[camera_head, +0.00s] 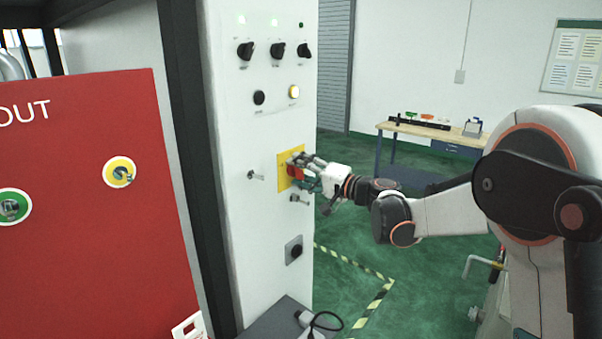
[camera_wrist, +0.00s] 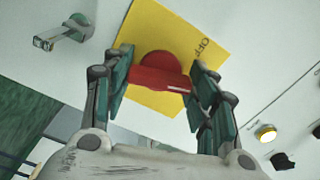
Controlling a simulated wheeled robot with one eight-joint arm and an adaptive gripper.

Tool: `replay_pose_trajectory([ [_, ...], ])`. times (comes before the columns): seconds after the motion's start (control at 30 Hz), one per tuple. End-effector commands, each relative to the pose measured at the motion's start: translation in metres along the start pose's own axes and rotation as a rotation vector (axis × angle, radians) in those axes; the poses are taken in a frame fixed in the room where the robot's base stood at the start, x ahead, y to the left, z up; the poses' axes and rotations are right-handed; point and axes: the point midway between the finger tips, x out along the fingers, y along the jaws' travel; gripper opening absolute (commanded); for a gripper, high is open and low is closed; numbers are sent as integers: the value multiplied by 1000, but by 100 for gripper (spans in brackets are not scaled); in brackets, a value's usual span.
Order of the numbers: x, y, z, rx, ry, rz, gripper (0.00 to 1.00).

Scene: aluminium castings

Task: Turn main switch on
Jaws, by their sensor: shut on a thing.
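The main switch is a red rotary handle (camera_wrist: 160,78) on a yellow plate (camera_wrist: 150,32) on the white cabinet panel. The word OFF is readable on the plate in the wrist view. In the head view the yellow plate (camera_head: 285,158) is partly hidden behind my gripper (camera_head: 299,170). In the wrist view my gripper (camera_wrist: 160,82) has one finger on each side of the red handle and is shut on it. The handle lies across between the fingers, slightly tilted in that view.
Above the switch are several black knobs (camera_head: 277,50) and a lit yellow button (camera_head: 294,91). Small metal latches (camera_head: 256,175) stick out beside the plate. A red lockout board (camera_head: 90,220) stands left. A workbench (camera_head: 425,130) is behind. Green floor is open right of the cabinet.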

Motion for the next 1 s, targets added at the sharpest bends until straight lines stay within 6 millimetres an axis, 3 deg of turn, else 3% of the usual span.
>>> replay_pose_trajectory([
  [0.4, 0, 1, 0, 260, 0, 1, 29],
  [1.0, 0, 1, 0, 331, 1, 1, 29],
])
